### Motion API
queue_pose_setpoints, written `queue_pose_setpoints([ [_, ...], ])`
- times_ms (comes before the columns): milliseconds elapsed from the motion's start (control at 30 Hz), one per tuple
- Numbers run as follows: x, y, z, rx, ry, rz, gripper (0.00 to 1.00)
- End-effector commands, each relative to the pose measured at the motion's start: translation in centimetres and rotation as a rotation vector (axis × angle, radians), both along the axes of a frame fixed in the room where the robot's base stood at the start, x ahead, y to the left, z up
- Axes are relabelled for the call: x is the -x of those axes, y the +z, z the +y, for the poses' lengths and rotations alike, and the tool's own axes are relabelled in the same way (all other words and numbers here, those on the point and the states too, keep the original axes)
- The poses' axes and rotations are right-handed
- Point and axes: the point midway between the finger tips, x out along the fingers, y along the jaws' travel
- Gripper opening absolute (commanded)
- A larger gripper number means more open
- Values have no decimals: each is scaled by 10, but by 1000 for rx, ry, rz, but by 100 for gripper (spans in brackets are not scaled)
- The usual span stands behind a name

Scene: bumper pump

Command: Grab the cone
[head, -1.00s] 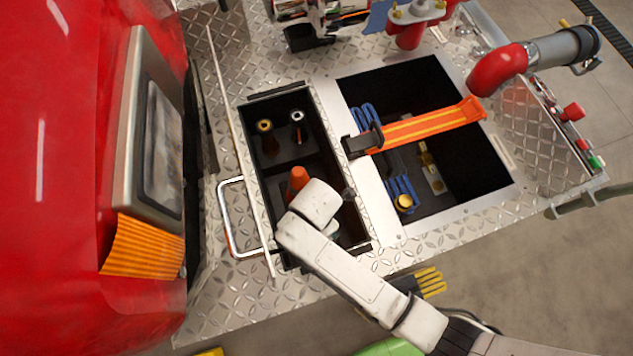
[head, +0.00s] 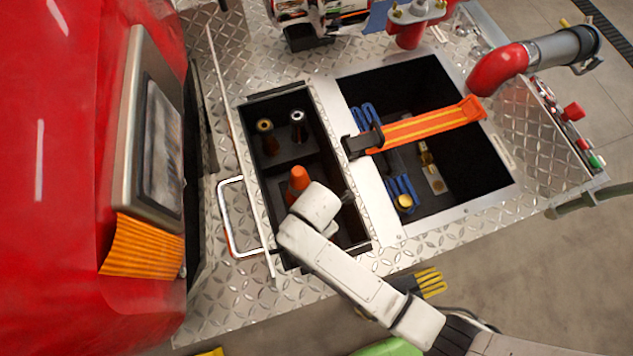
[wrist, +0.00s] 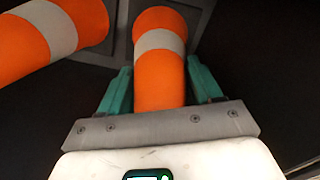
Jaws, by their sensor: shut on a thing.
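An orange cone (wrist: 159,75) with a white band stands between the green fingers of my gripper (wrist: 161,80) in the wrist view. The fingers are shut on it, one on each side. A second orange cone (wrist: 50,38) with a white band shows at the upper left of that view, apart from the fingers. In the head view, an orange cone tip (head: 299,178) shows inside the narrow open bin beside my white wrist. My arm hides the fingers there, and I cannot tell which of the two cones this tip belongs to.
The narrow bin (head: 366,246) has close walls around my wrist. Nozzle-like fittings (head: 297,117) stand in its far part. A wider bin (head: 497,200) to the right holds blue hose under an orange strap (head: 425,127). A metal rail handle (head: 224,215) runs along the left.

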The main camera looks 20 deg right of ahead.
Motion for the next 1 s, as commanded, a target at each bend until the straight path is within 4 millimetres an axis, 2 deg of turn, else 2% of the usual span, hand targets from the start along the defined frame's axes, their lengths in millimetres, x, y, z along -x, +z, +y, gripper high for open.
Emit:
queue_pose_setpoints([
  [67,0,0,0,0,0,1,33],
  [400,0,0,0,0,0,1,0],
  [767,0,4,1,0,0,-1,0],
  [1000,-1,23,7,0,-1,-1,0],
])
